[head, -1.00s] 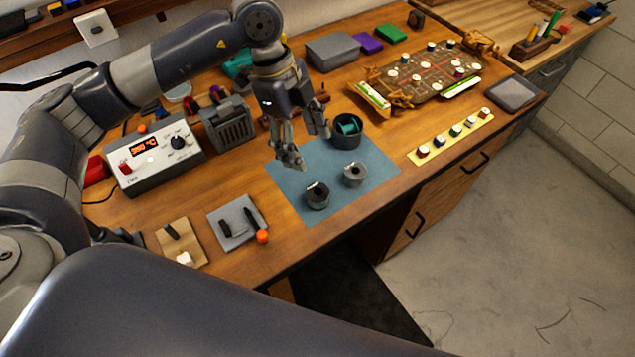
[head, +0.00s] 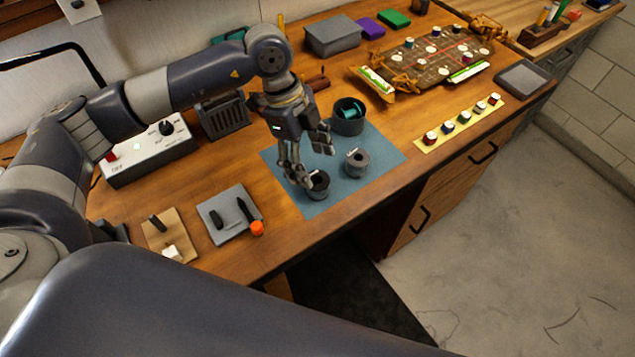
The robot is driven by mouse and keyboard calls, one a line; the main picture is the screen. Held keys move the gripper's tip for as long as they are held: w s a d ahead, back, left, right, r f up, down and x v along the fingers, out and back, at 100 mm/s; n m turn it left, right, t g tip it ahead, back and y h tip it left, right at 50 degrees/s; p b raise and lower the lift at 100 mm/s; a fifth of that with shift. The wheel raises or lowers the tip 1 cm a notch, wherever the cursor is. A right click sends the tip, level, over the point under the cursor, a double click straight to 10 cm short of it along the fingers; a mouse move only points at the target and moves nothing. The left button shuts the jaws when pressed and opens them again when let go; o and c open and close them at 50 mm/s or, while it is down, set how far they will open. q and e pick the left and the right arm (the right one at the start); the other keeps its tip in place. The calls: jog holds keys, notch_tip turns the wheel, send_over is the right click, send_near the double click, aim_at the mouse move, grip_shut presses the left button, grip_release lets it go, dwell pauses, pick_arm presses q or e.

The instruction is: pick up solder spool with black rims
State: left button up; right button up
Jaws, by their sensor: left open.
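Two solder spools stand on the blue mat (head: 338,197). The nearer spool (head: 319,188) looks the darker, with black rims. The other spool (head: 357,163), to its right and farther back, looks greyer. My left gripper (head: 316,168) is open and empty, pointing down just above and behind the darker spool. One finger overlaps this spool's left edge in the picture and hides part of it; the other finger is above and behind it. I cannot tell whether they touch. My right gripper is out of view.
A dark round container (head: 349,120) with a teal item stands behind the spools. A grey pad (head: 217,220) with dark tools and an orange-capped item lies to the left. A yellow strip (head: 455,130) with small jars lies to the right. The table's front edge is close to the mat.

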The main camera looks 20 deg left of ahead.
aim_at(317, 181)
pick_arm(q)
jog(key=shift+d+f, duration=0.15)
jog(key=shift+f, duration=0.5)
jog(key=shift+s+d+f+p, duration=0.1)
jog(key=shift+f+p, duration=0.25)
jog(key=shift+p, duration=0.1)
jog(key=p+x, duration=0.1)
jog(key=x, duration=0.2)
jog(key=shift+s+f+p, duration=0.1)
jog(key=shift+f+p, duration=0.2)
jog(key=shift+d+f, duration=0.15)
jog(key=shift+f, duration=0.25)
jog(key=shift+c, duration=0.3)
jog(key=c, duration=1.3)
